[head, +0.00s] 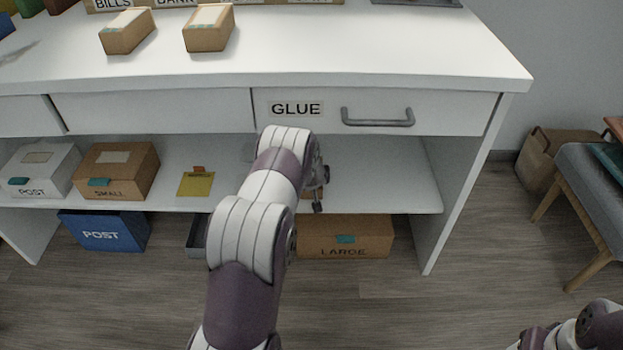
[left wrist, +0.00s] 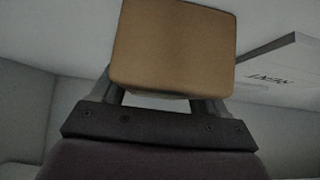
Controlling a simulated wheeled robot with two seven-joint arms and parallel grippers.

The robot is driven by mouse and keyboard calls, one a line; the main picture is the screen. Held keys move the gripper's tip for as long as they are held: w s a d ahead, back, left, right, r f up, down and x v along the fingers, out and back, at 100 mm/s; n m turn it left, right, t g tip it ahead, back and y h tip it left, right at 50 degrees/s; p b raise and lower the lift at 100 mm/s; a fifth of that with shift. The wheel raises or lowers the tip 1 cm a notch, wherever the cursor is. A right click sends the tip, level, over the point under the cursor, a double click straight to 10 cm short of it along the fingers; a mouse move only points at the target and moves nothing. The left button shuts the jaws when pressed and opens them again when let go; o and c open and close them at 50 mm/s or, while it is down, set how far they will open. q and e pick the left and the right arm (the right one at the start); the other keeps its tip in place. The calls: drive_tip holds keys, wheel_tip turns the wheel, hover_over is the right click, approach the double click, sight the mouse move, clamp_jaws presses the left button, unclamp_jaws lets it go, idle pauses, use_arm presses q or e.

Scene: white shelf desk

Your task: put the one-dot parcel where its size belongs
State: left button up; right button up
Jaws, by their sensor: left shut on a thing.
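My left gripper (left wrist: 165,108) is shut on a plain brown parcel (left wrist: 172,48), held between its fingers in the left wrist view. No dots show on the face I see. In the head view my left arm reaches to the lower shelf, below the GLUE drawer, and hides most of the gripper and parcel. The SMALL box (head: 137,172), brown cardboard, stands on that shelf to the left. The LARGE box (head: 368,238) sits on the floor beneath the shelf. My right gripper is out of view; only part of that arm shows at bottom right.
Two taped parcels (head: 127,32) (head: 208,28) lie on the desktop (head: 320,50). A white POST box (head: 48,170) and a yellow note (head: 197,185) are on the lower shelf (head: 400,190). A blue POST bin (head: 103,232) is on the floor. The shelf's right part looks clear.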

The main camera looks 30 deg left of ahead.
use_arm(q)
drive_tip(key=o, duration=1.3)
drive_tip(key=shift+r, duration=0.25)
drive_tip(key=s+d+r+m+g+h+p, duration=0.4)
drive_tip(key=s+d+r+m+h+p, duration=0.15)
drive_tip(key=s+d+r, duration=1.45)
drive_tip(key=s+d+g, duration=0.2)
drive_tip(key=s+d, duration=0.1)
drive_tip(key=s, duration=0.8)
drive_tip(key=shift+s+d+r+m+y, duration=0.2)
drive_tip(key=shift+r+m+y, duration=0.25)
